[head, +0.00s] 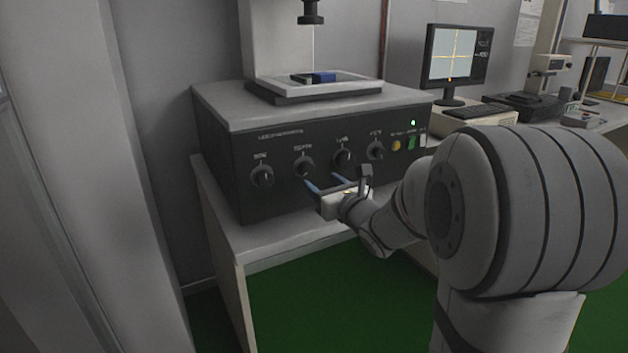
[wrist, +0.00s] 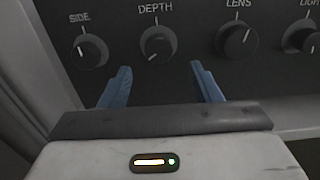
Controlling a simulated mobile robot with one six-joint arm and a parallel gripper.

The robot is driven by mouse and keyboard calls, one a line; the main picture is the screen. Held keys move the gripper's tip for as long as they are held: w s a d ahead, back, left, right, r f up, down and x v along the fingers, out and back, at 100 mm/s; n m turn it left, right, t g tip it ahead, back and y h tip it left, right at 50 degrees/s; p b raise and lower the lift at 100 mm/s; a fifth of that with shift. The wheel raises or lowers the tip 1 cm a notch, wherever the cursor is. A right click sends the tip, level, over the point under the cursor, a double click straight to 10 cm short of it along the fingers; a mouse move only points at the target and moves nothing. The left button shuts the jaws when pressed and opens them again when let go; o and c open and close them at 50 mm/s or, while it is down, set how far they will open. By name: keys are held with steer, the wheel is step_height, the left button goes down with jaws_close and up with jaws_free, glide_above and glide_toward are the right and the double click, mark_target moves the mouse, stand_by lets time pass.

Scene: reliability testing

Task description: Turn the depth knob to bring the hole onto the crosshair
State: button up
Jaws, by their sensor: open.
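The depth knob (wrist: 158,44) is a round black knob with a pale pointer mark, under the label DEPTH on the black front panel. It also shows in the head view (head: 303,167). My gripper (head: 324,183) is open, its two blue fingers pointing at the panel just below the knob row. The monitor (head: 456,55) shows a yellow crosshair on a pale screen. A small orange spot sits near the bottom of its vertical line.
The side knob (wrist: 91,51) is left of the depth knob; the lens knob (wrist: 237,41) and light knob (wrist: 302,36) are to the right. A stage (head: 345,88) with a small blue and green piece sits on top of the machine. A keyboard (head: 480,111) lies below the monitor.

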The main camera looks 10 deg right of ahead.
mark_target(309, 172)
steer(key=x, duration=0.7)
steer(key=shift+w, duration=0.15)
